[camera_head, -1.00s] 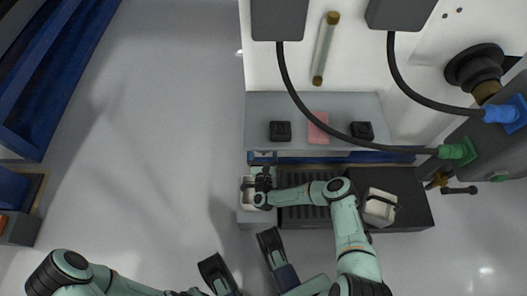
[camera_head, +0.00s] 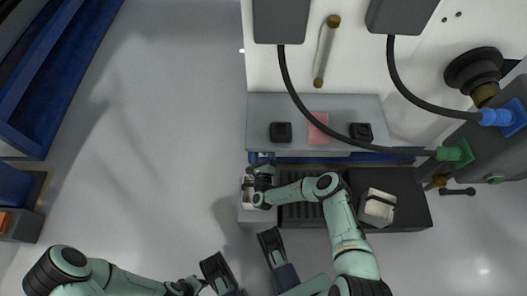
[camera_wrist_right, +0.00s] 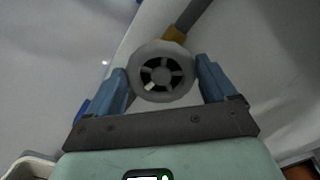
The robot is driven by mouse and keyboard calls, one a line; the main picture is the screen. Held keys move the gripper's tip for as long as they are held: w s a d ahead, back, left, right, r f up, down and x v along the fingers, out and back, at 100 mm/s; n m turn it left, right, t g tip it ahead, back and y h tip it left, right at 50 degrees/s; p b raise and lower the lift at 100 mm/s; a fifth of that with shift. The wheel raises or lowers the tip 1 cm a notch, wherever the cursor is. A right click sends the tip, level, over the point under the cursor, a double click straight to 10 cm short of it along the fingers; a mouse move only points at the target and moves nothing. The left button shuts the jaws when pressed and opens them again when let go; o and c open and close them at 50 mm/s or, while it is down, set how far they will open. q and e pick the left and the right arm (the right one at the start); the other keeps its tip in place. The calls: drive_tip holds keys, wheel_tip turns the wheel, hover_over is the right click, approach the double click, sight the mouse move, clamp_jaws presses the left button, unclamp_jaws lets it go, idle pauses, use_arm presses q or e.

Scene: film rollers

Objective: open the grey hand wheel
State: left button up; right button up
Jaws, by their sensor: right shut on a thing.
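The grey hand wheel (camera_wrist_right: 162,72) is round, with spokes and dark gaps, and sits in front of a brass collar (camera_wrist_right: 175,34) on a grey pipe. In the right wrist view it lies between the two blue fingers of my right gripper (camera_wrist_right: 162,66), which is shut on its rim. In the head view my right gripper (camera_head: 263,162) is at the front edge of the grey ledge, and I cannot make out the wheel there.
A grey ledge (camera_head: 350,104) with two black knobs and a pink pad is just beyond. Black cables (camera_head: 300,95) hang over it. A black bench with a white box (camera_head: 377,207) stands to the right.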

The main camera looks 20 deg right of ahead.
drive_tip(key=shift+n, duration=0.4)
drive_tip(key=o, duration=0.8)
drive_tip(key=shift+o, duration=0.2)
